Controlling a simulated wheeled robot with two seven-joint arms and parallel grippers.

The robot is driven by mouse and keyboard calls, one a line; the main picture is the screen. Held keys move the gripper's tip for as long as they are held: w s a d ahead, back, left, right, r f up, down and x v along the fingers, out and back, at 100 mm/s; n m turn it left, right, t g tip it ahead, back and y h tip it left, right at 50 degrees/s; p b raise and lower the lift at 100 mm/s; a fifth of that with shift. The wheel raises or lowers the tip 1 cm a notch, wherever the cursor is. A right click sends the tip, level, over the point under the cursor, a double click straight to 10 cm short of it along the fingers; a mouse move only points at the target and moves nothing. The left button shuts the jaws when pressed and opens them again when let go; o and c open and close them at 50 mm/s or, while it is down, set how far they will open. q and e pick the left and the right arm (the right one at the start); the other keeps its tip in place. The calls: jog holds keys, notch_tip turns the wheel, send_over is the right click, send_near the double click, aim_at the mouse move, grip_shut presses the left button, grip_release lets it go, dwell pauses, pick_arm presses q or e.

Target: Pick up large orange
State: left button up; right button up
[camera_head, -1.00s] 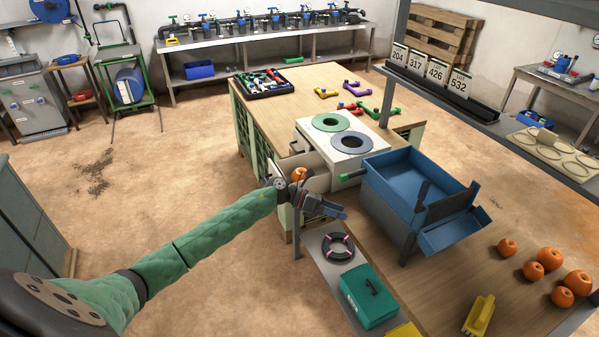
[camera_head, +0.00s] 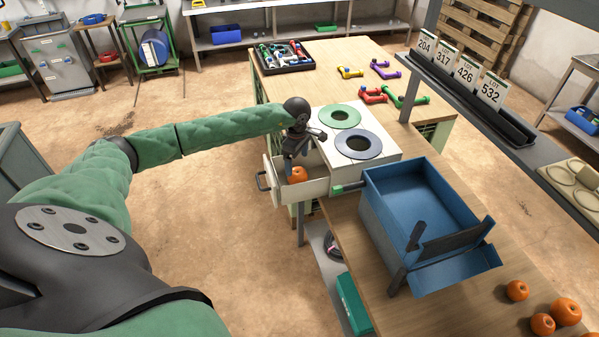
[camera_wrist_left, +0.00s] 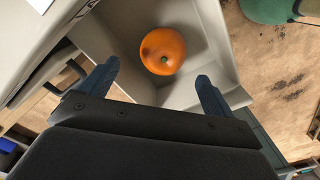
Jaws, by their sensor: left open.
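One orange (camera_head: 297,174) lies in an open pale drawer (camera_head: 313,188) below the white box with two round openings. In the left wrist view the orange (camera_wrist_left: 163,51) rests inside the drawer (camera_wrist_left: 215,45), near its walls. My left gripper (camera_head: 291,162) is open above the drawer, pointing down at the orange. In the wrist view its two fingertips (camera_wrist_left: 157,78) are spread, with the orange ahead of them and nothing between them. Several other oranges (camera_head: 566,311) of differing size lie on the wooden table at lower right. My right gripper is not seen.
The white box (camera_head: 389,146) stands right behind the drawer. A blue bin (camera_head: 405,205) stands to the right on the table. A dark rail with number cards (camera_head: 470,98) overhangs at upper right. A teal box (camera_head: 352,304) sits on a lower shelf. Open floor lies left of the drawer.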

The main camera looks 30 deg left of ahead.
aim_at(298, 170)
pick_arm(q)
jog(key=shift+d+f, duration=0.2)
jog(key=shift+f, duration=1)
jog(key=shift+s+f, duration=0.2)
jog(key=shift+f, duration=2.55)
jog(key=shift+r, duration=0.1)
jog(key=c, duration=1)
